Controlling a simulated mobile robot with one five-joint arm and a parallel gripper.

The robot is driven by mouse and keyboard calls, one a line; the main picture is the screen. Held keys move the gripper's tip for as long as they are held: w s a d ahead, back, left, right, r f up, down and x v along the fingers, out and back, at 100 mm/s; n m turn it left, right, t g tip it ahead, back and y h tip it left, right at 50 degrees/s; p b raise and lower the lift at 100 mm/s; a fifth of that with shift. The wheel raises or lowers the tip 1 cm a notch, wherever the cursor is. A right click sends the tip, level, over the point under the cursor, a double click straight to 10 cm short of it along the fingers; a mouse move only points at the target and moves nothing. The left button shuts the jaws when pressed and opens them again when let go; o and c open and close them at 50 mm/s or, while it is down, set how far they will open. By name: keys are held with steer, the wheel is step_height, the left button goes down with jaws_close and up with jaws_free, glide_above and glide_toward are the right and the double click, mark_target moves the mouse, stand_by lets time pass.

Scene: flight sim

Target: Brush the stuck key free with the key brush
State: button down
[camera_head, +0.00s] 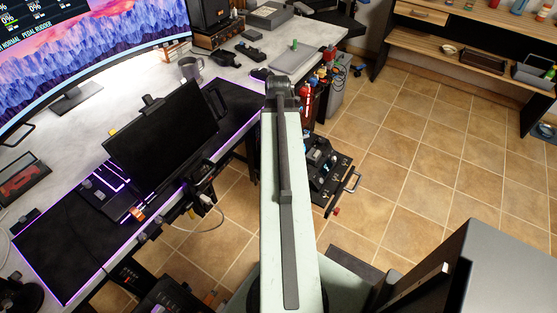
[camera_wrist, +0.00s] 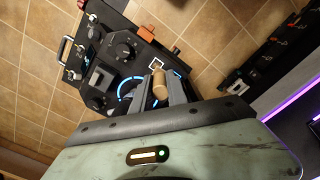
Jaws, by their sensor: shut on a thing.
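In the wrist view my gripper (camera_wrist: 160,90) is shut on a tan, wooden-looking cylinder, which looks like the handle of the key brush (camera_wrist: 160,84). Its bristle end is hidden. Beyond the fingers is a black control panel (camera_wrist: 112,85) with knobs, levers and a blue-lit ring. A white square outline (camera_wrist: 157,64) shows on the panel just past the brush; I cannot tell whether it marks the stuck key. Whether the brush touches the panel cannot be seen. In the head view the panel (camera_head: 322,165) shows right of my arm, and my gripper is hidden.
An orange block (camera_wrist: 146,32) sits at the panel's edge in the wrist view. In the head view a desk (camera_head: 232,80) with a dark tilted screen (camera_head: 160,130) stands to the left. A wooden shelf (camera_head: 470,55) stands at the back right.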

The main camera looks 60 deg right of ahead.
steer(key=shift+a+f+m, duration=0.15)
steer(key=shift+f+m, duration=0.15)
steer(key=shift+f, duration=0.3)
steer(key=shift+r, duration=0.1)
